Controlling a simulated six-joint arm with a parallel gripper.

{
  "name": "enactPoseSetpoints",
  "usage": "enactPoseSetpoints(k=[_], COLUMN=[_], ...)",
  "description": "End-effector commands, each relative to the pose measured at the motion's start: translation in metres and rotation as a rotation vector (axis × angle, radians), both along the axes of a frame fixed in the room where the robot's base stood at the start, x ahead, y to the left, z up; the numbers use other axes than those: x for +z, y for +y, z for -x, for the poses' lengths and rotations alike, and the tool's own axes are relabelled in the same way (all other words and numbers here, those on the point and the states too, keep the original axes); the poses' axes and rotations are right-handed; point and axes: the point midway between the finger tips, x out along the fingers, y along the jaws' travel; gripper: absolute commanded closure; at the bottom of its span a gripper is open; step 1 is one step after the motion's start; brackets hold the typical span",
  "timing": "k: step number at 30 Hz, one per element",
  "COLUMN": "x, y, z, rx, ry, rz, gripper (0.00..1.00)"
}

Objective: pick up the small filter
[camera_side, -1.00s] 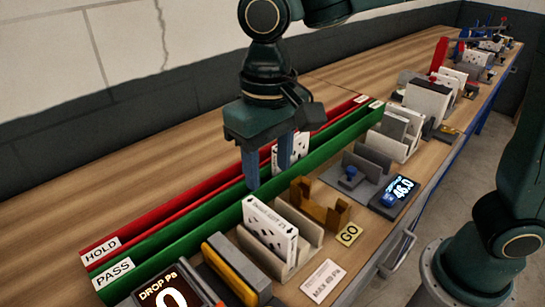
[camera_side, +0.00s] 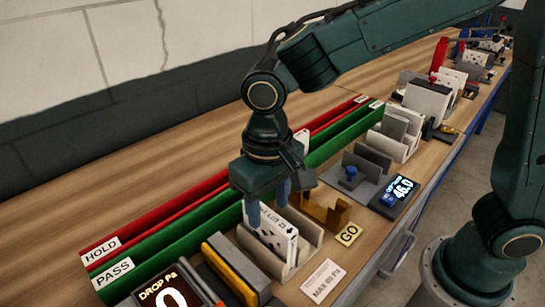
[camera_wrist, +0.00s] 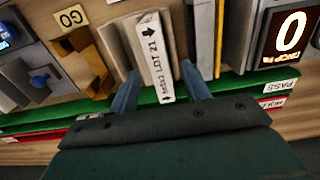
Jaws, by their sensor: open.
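A thin white filter (camera_side: 278,243) with printed markings stands upright in a beige slotted holder (camera_side: 308,240). Its edge label, reading LOT 21 in part, faces the wrist view (camera_wrist: 153,62). My gripper (camera_side: 268,210) is pointing down at the top of this filter. In the wrist view my gripper's two blue fingers (camera_wrist: 160,75) are apart, one on each side of the filter's edge. Whether either finger touches it I cannot tell. In the side view the gripper hides part of the filter's top.
The green PASS channel (camera_side: 190,236) and red HOLD channel (camera_side: 150,226) run behind the holder. A yellow and grey fixture (camera_side: 232,268) stands to the left, a brown cradle (camera_side: 325,208) to the right. Another white filter (camera_side: 301,138) shows partly behind my gripper.

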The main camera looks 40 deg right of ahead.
Motion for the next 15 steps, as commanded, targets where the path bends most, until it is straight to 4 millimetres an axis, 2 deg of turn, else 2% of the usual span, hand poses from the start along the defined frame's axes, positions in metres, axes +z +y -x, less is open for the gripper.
enactPoseSetpoints(k=[10,15], x=[-0.007,-0.023], y=[0.0,-0.001], z=[0.0,0.0], rx=[0.0,0.0], ry=[0.001,0.003], rz=[0.001,0.002], gripper=[0.52,0.52])
